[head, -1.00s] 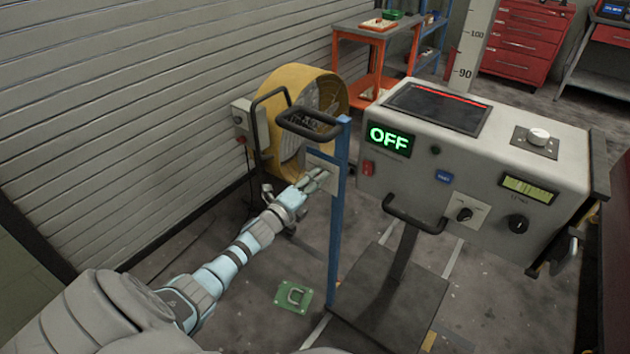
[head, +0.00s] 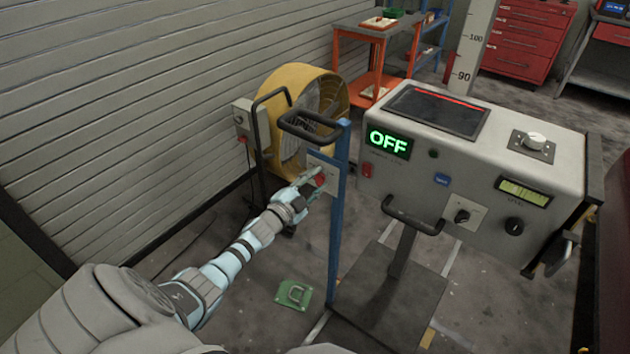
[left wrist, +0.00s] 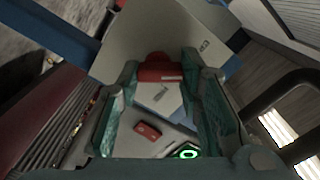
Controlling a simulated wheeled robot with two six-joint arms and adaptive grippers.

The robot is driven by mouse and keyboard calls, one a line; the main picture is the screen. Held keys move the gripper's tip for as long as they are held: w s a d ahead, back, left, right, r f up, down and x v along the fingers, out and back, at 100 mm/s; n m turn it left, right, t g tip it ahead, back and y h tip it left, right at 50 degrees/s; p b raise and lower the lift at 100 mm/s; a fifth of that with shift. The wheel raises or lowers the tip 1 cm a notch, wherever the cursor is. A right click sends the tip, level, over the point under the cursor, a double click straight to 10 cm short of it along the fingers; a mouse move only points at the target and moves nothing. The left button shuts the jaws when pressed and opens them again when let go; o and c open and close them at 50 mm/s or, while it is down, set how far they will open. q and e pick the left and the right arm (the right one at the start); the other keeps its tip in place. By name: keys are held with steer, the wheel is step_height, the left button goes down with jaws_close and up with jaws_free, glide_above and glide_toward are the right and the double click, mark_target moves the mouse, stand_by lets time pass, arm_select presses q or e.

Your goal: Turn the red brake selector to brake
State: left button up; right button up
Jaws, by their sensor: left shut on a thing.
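The red brake selector (head: 320,180) is on a pale plate (head: 327,170) fixed to the blue post (head: 340,215) in the head view. My left gripper (head: 314,184) is at the plate. In the left wrist view the selector (left wrist: 158,67) sits between the two teal fingertips of the left gripper (left wrist: 161,82), which is shut on it. Small markings show on the plate (left wrist: 180,38), but I cannot read them. Fingers hide the selector's sides. My right gripper is in neither view.
A black handle (head: 310,128) tops the post. A yellow fan (head: 290,80) stands behind it. The grey console (head: 470,180) with a green OFF display (head: 389,142) is to the right.

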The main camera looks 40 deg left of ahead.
arm_select(q)
steer(key=shift+n, duration=0.8)
steer(key=o, duration=1.2)
steer(key=shift+c, duration=0.2)
steer(key=s, duration=1.2)
steer(key=shift+f+n, duration=0.1)
steer(key=shift+n, duration=0.2)
